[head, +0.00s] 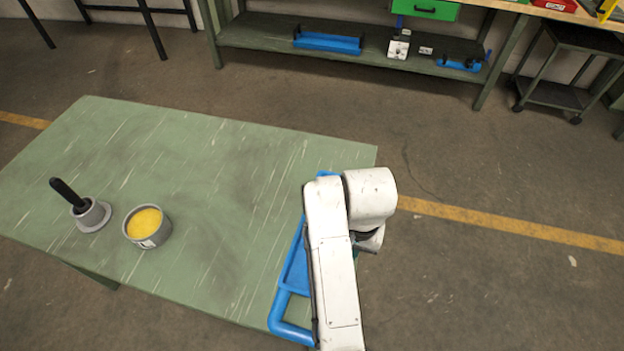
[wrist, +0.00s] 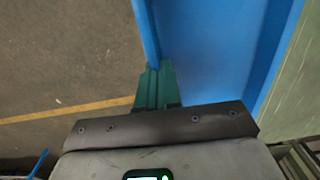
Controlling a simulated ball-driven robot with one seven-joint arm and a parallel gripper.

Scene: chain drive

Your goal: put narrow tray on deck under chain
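A long blue tray (head: 294,272) with a loop handle at its near end lies along the right edge of the green table (head: 200,200). My white arm covers much of it in the head view. In the wrist view, the blue tray (wrist: 205,50) fills the upper middle. My gripper (wrist: 154,82) has its teal fingers close together at the tray's left side wall, which runs down between them. The gripper looks shut on this wall. In the head view, my arm hides most of the gripper. I cannot make out a chain or a deck beneath one.
A grey tin of yellow stuff (head: 147,225) and a grey holder with a black handle (head: 90,212) stand on the table's left part. The middle of the table is clear. A workbench shelf (head: 262,37) at the back holds another blue tray (head: 327,43).

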